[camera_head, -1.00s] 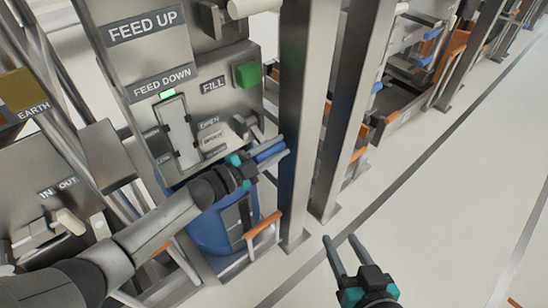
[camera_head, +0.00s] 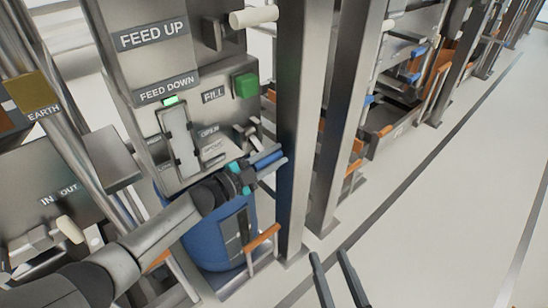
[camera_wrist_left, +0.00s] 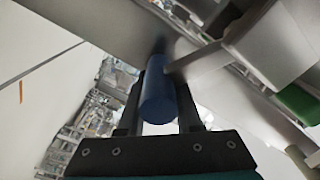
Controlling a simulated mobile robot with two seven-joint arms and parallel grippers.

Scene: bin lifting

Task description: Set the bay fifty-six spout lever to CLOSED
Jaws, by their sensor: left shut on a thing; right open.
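The spout lever has a blue cylindrical grip (camera_head: 265,157) to the right of the panel's OPEN label (camera_head: 209,132). Its metal pivot (camera_head: 246,133) sits on the panel's right side. A small label stands below OPEN, and a lower one is too small to read. My left gripper (camera_head: 271,163) is shut on the blue grip. In the left wrist view the blue grip (camera_wrist_left: 158,95) lies between the two dark fingers, with a grey rod running from it to the upper right. My right gripper (camera_head: 328,253) is open and empty at the bottom, away from the panel.
A steel post (camera_head: 300,130) stands close to the right of the blue grip. A green button (camera_head: 246,85) is above the lever. The pale floor (camera_head: 430,220) at right is clear.

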